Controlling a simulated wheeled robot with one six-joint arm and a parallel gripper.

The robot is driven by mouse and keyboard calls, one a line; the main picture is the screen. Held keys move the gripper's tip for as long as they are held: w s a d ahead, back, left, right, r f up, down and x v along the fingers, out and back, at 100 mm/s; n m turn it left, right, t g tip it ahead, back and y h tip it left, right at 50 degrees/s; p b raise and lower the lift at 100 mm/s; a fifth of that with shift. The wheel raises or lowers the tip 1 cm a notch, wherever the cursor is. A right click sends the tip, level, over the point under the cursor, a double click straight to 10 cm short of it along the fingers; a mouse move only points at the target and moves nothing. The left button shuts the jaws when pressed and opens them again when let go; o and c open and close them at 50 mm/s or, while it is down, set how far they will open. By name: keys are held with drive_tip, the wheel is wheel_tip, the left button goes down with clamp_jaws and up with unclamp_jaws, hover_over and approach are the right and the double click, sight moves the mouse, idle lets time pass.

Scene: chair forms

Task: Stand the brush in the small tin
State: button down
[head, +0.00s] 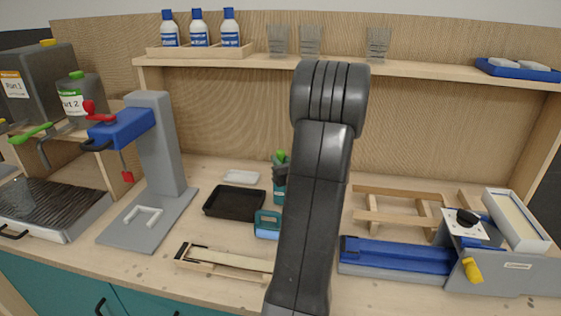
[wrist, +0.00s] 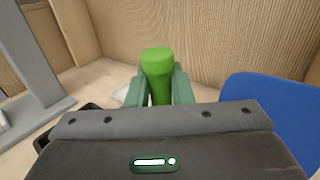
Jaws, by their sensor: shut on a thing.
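The brush shows as a bright green handle end (wrist: 157,62) in the wrist view. My gripper (wrist: 160,94) has its two grey-green fingers shut on the handle from both sides. The handle's lower part and the bristles are hidden behind the gripper body. In the head view the green handle tip (head: 281,154) rises just left of my dark arm, above the worktop near the back. A teal shape shows below it, partly covered by my arm; I cannot tell whether it is a finger or the small tin. I cannot make out the tin for certain in either view.
A black tray (head: 234,202) and a small white dish (head: 241,177) lie to the left. A teal-blue handled item (head: 268,225) stands in front. A grey stand (head: 160,150) is further left. A blue-bedded jig (head: 395,256) and wooden frame (head: 398,212) are to the right.

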drive_tip(key=c, duration=1.2)
unclamp_jaws()
drive_tip(key=shift+f, duration=0.1)
drive_tip(key=b+v, duration=0.2)
drive_tip(key=v, duration=1.1)
drive_tip(key=shift+s+d+b, duration=0.15)
drive_tip(key=shift+s+b, duration=0.15)
drive_tip(key=shift+s, duration=0.05)
drive_tip(key=p+x, duration=0.1)
drive_tip(key=x, duration=0.3)
drive_tip(key=p+x, duration=0.1)
drive_tip(key=x, duration=0.4)
drive_tip(key=r+p+x, duration=0.1)
drive_tip(key=x, duration=0.4)
drive_tip(key=shift+p, duration=0.4)
drive_tip(key=shift+r+p, duration=0.55)
drive_tip(key=shift+r, duration=0.05)
